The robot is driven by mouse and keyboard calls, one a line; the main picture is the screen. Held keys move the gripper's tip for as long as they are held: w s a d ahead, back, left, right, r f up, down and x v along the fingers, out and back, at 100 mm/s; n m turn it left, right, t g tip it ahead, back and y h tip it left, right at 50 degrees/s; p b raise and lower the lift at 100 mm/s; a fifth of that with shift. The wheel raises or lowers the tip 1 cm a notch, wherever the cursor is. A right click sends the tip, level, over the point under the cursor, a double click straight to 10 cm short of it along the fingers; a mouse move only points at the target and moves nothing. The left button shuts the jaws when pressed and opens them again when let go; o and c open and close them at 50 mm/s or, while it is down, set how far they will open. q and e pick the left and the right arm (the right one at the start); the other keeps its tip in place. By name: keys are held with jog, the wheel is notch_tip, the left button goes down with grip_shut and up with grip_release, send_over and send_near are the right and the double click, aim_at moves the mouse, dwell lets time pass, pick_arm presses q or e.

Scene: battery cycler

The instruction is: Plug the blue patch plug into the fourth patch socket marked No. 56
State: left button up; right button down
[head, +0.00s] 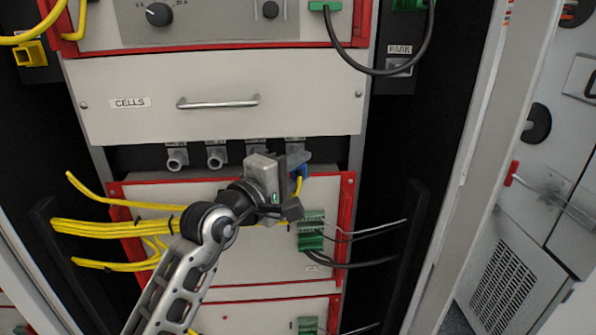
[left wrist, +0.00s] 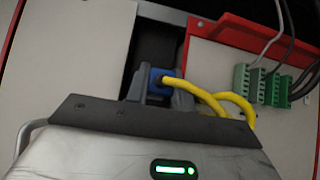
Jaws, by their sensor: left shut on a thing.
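The blue patch plug (head: 303,171) has a yellow cable and sits between the fingers of my left gripper (head: 296,163), which is shut on it. In the left wrist view the plug (left wrist: 157,79) shows between the two grey fingers, with its cable curving right. A row of grey patch sockets runs under the CELLS drawer. The fourth socket (head: 295,144), at the right end, shows only its top; my fingers cover the rest. The plug is right at this socket, but I cannot tell whether it is inside. The socket numbers are too small to read. My right gripper is out of view.
The CELLS drawer (head: 230,95) with its bar handle is above the sockets. Below is a red-edged panel with green terminal connectors (head: 311,232) and dark wires. Yellow cables (head: 110,228) bundle at the left. A PARK socket (head: 399,66) is at upper right.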

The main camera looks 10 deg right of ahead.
pick_arm(q)
jog(key=shift+w, duration=0.1)
jog(key=o, duration=0.8)
jog(key=shift+o, duration=0.2)
